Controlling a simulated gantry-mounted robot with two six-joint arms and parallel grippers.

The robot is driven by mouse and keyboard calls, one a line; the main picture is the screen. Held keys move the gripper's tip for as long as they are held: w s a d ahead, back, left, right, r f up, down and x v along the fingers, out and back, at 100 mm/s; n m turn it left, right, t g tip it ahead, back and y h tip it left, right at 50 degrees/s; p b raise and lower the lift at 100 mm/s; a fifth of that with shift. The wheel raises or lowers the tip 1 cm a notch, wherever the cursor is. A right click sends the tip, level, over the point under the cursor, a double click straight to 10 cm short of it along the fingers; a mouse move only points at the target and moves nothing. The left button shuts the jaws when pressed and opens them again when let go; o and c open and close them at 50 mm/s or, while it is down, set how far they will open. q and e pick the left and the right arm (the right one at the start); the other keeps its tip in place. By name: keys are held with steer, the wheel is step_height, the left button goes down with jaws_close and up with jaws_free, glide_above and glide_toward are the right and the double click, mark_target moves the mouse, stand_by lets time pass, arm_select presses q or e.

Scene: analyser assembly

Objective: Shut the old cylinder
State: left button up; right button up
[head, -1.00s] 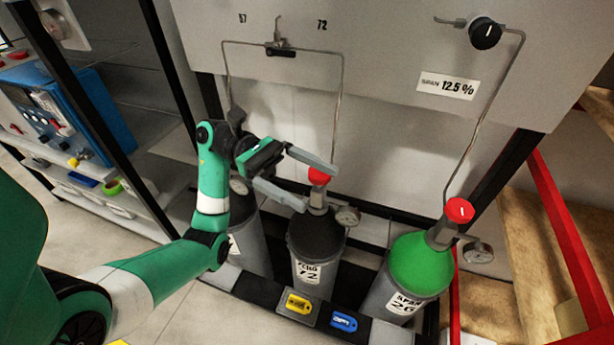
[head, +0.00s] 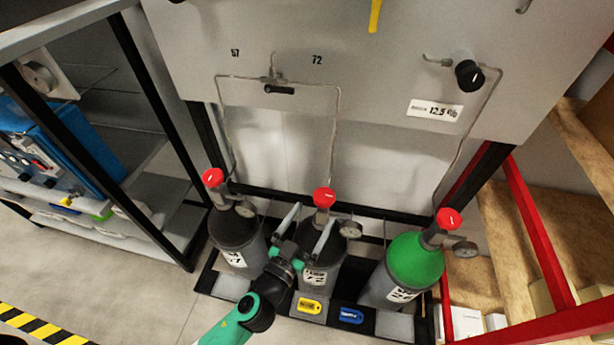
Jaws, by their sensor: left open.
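Three gas cylinders with red top knobs stand in a row: a dark left one (head: 236,232), a dark middle one marked 72 (head: 318,278) and a green-shouldered right one (head: 415,262). The frames do not show which is the old one. The left knob (head: 213,177), middle knob (head: 324,197) and right knob (head: 449,218) each bear a white mark. My left gripper (head: 314,217) is open and empty. Its fingers overlap the middle cylinder's upper part, just below its knob; I cannot tell whether they touch it. My right gripper is not in view.
A yellow tag (head: 310,306) and blue tag (head: 347,316) lie in front. A shelf stands left, a red frame right.

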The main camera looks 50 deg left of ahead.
mark_target(328, 189)
arm_select(q)
steer(key=shift+a+f+n+g, duration=0.1)
steer(key=shift+f+n+g, duration=0.25)
steer(key=shift+f, duration=0.2)
steer(key=x, duration=1.1)
steer(key=shift+a+r, duration=0.15)
